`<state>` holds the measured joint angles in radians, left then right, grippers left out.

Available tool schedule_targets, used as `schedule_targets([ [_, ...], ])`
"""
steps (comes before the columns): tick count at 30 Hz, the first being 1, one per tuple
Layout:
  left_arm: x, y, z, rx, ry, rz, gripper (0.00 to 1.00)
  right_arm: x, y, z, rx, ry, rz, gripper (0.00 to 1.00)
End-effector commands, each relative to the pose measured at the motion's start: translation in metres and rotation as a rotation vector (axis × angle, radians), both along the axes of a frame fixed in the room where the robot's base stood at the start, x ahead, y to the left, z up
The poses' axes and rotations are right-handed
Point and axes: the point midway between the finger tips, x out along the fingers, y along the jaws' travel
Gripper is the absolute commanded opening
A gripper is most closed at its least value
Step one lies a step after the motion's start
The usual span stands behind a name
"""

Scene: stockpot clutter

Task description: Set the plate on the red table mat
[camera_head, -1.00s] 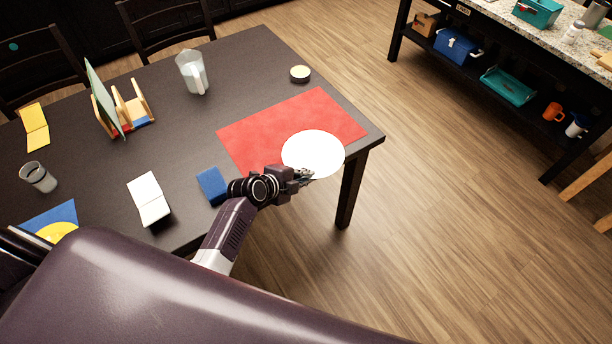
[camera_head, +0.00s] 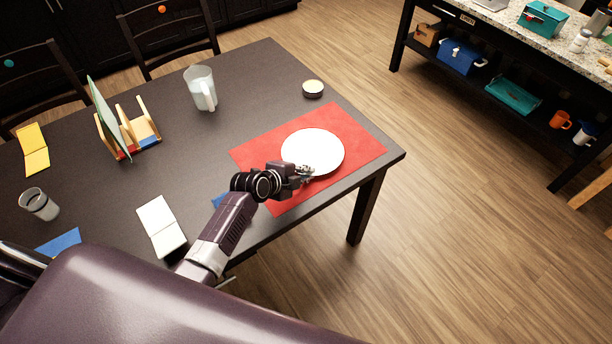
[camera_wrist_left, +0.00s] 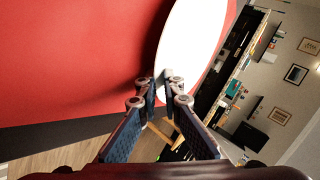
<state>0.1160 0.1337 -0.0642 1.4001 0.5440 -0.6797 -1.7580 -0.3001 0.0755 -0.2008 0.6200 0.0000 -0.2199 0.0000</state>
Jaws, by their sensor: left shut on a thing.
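The white round plate (camera_head: 313,149) shows in the head view over the middle of the red table mat (camera_head: 356,138). My left gripper (camera_head: 308,172) is shut on the plate's near rim. My right gripper is in neither view.
A pitcher (camera_head: 200,88) and a small round tin (camera_head: 313,88) stand behind the mat. A wooden rack (camera_head: 135,130), a white box (camera_head: 161,226) and a glass (camera_head: 39,204) are to the left. A blue item (camera_head: 219,200) is partly hidden by my left arm.

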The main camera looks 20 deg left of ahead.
Motion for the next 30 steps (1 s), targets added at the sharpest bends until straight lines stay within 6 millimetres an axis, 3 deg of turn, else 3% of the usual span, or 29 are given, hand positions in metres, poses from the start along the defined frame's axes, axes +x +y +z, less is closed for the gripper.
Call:
schedule_targets([
  [14, -0.0019, 0.0014, -0.0062, 0.001, 0.015, 0.002, 0.00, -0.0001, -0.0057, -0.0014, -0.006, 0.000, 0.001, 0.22],
  [15, -0.0020, 0.0014, -0.0063, 0.002, 0.015, 0.002, 0.11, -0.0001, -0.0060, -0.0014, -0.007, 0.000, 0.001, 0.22],
  [20, -0.0015, 0.0012, -0.0056, 0.002, 0.013, 0.002, 0.27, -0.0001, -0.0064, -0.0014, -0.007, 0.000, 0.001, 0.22],
  [30, -0.0007, 0.0012, -0.0025, 0.002, 0.006, 0.001, 0.27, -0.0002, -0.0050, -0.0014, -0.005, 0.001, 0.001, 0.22],
])
